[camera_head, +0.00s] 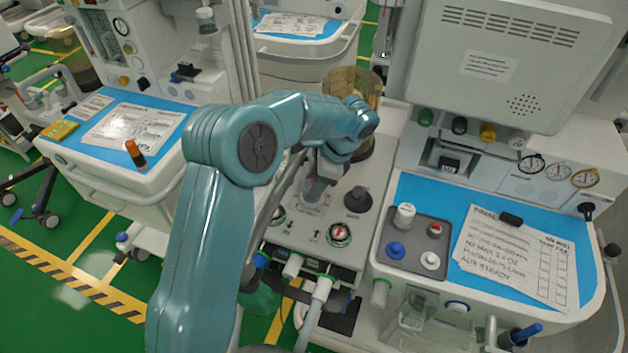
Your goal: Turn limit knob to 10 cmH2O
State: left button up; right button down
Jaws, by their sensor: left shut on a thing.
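My left arm comes up from the bottom and bends over to the grey panel of the cart in the middle. My left gripper (317,188) points down, shut on the limit knob, with a pale printed scale (311,208) around its base. The gripper and wrist cover most of the knob, so its pointer and the value it stands at cannot be read. A dark knob (357,199) stands apart, just right of the gripper on the same panel. My right gripper is not in view.
Round ports (338,234) and hose fittings (322,288) line the panel's front. An amber canister (355,88) stands behind the wrist. At right, a blue worktop (415,192) holds a grey tray (417,263) and papers (512,262). Another cart with papers (133,132) stands left.

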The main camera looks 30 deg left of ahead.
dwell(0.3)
pick_arm(q)
jog(key=o, duration=1.1)
jog(key=shift+c, duration=0.2)
jog(key=shift+r, duration=0.15)
jog(key=v, duration=0.7)
jog(key=shift+r, duration=0.2)
